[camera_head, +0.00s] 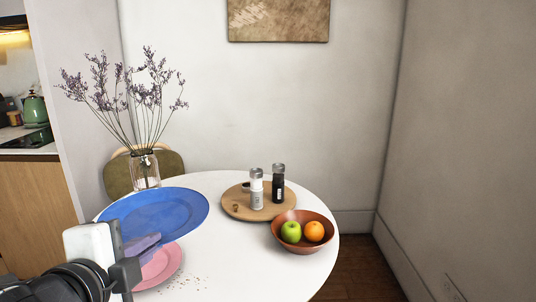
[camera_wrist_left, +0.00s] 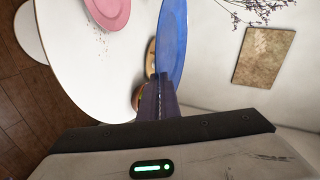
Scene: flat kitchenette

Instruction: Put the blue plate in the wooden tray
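The blue plate (camera_head: 155,211) is tilted in the head view, above the left side of the white table, and overlaps the pink plate. My left gripper (camera_head: 149,242) is at its near rim. In the left wrist view the plate (camera_wrist_left: 172,45) shows nearly edge-on, rising from between the close-set fingers (camera_wrist_left: 160,80), so the gripper looks shut on its rim. The round wooden tray (camera_head: 236,208) lies flat on the table to the right, bearing a white shaker (camera_head: 257,190), a dark shaker (camera_head: 278,185) and small items. My right gripper is not in view.
A brown bowl (camera_head: 300,246) with a green apple (camera_head: 291,232) and an orange (camera_head: 314,231) stands close to the tray's front right. A glass vase of flowers (camera_head: 145,171) stands behind the blue plate. The pink plate (camera_head: 160,268) lies at the table's near left, crumbs beside it.

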